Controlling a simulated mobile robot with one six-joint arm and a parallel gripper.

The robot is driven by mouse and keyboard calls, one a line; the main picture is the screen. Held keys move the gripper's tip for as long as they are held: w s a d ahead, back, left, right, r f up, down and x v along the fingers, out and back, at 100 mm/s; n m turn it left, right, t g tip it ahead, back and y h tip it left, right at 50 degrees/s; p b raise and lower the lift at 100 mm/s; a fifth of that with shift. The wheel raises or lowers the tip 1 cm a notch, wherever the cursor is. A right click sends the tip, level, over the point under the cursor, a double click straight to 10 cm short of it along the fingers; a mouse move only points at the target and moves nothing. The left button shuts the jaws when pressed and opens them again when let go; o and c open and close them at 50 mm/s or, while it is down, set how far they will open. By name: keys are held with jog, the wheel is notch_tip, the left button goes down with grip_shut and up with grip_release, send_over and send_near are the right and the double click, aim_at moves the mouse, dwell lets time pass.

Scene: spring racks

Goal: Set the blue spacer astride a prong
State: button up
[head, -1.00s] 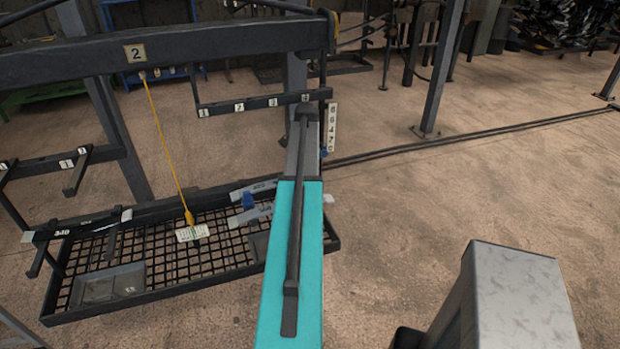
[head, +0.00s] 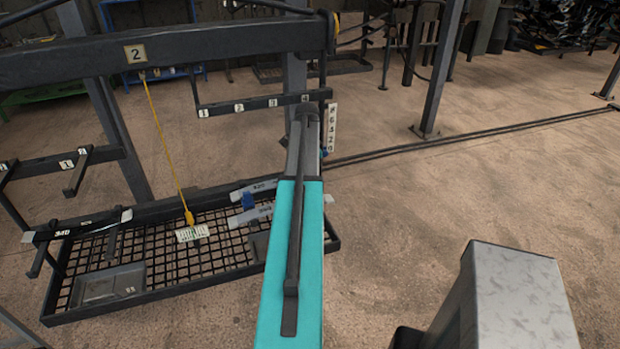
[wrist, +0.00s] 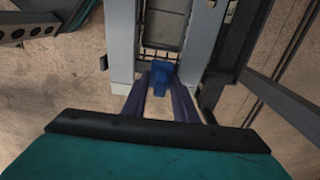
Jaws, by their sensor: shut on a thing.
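The blue spacer (wrist: 161,76) is a small block at the tips of my gripper (wrist: 164,88) in the wrist view. The two dark purple fingers are shut on it. My teal arm hides most of the gripper there. In the wrist view grey bars flank the fingers, the left one (wrist: 122,50) close by. I cannot tell whether the spacer touches a plate or straddles one.
The grid tray (head: 190,258) lies below, with grey pads (head: 108,286) in it. A numbered rail (head: 255,104) stands behind. Open floor (head: 420,210) lies right.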

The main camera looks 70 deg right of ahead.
jog(key=shift+f+b, duration=0.3)
jog(key=shift+f, duration=0.45)
dwell(0.6)
jog(key=o, duration=0.9)
jog(key=shift+w+r, duration=0.1)
jog(key=shift+r, duration=0.05)
